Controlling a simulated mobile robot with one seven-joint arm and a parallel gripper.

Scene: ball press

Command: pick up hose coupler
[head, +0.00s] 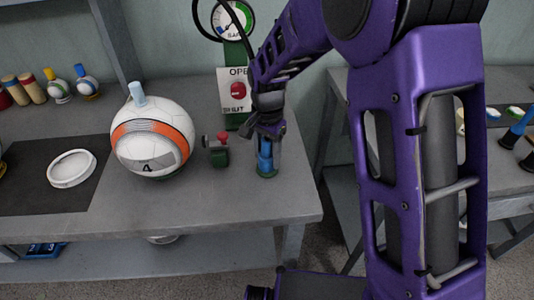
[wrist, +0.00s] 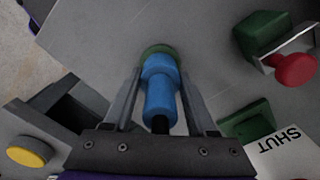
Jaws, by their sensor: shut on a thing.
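The hose coupler (wrist: 161,92) is a blue stepped cylinder with a black end, standing in a round green base on the grey table. In the head view the blue coupler (head: 265,156) is near the table's right front corner. My gripper (wrist: 160,85) is above it with a finger on each side, shut on the coupler. In the head view my gripper (head: 266,140) comes down from above and hides the coupler's top. The coupler's lower end is at the green base (head: 267,173); I cannot tell whether it is lifted off.
A white and orange ball (head: 152,140) stands to the left. Between them is a green block with a red knob (head: 221,137). Behind is a gauge post with an OPEN/SHUT sign (head: 232,90). A white ring (head: 71,168) lies on a dark mat (head: 40,200). The table's front right is clear.

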